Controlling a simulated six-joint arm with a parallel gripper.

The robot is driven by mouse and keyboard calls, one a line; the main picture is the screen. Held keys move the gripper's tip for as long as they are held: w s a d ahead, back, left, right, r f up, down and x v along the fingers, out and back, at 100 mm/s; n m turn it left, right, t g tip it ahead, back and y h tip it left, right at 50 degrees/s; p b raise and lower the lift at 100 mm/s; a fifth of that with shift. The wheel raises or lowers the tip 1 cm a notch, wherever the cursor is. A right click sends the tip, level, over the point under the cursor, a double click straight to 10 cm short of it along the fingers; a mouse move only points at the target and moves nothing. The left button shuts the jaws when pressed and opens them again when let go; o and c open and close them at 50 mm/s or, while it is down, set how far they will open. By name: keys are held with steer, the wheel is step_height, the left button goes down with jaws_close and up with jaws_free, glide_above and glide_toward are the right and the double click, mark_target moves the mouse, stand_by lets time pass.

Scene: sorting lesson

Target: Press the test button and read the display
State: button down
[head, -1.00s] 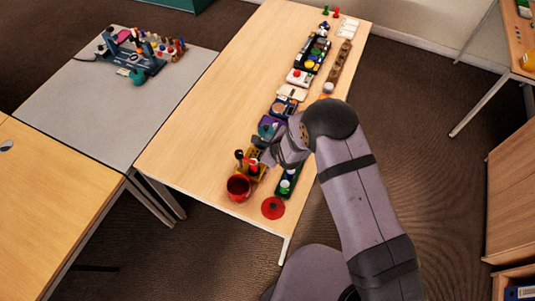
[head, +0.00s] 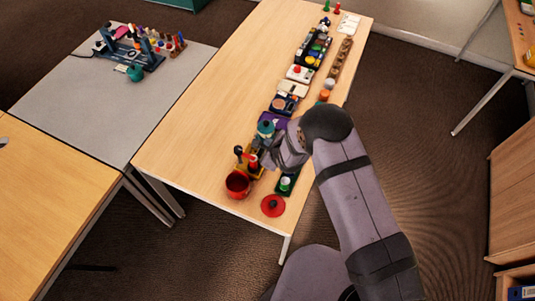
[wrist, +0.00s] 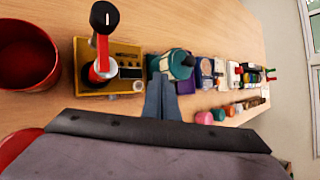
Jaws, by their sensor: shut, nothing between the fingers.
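A yellow box (head: 254,170) stands near the close end of the long wooden table. In the wrist view the yellow box (wrist: 95,87) carries a red and white post with a black-topped lever (wrist: 103,30), and small dark panels (wrist: 127,86). I cannot tell which part is the test button or the display, and no reading is legible. My gripper (wrist: 160,100) is shut and empty, its fingers just right of the yellow box in the wrist view. In the head view my gripper (head: 264,158) is beside the box and partly hides it.
A teal round object (wrist: 178,64) is just beyond my fingertips. Several devices line the table's right side. The table's left side (head: 205,135) is clear.

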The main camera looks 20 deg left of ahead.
steer(key=shift+f+b, duration=1.4)
steer(key=shift+f, duration=0.6)
steer(key=shift+f+b, duration=0.2)
steer(key=shift+b, duration=0.1)
stand_by(0.4)
steer(key=shift+f, duration=0.2)
steer(key=shift+f+b, duration=0.45)
steer(key=shift+b, duration=0.25)
stand_by(0.6)
steer(key=shift+r, duration=0.1)
stand_by(0.4)
steer(key=shift+r+p, duration=0.55)
steer(key=shift+r, duration=0.25)
steer(key=shift+r, duration=0.1)
steer(key=shift+r+p, duration=1.55)
steer(key=shift+r, duration=0.85)
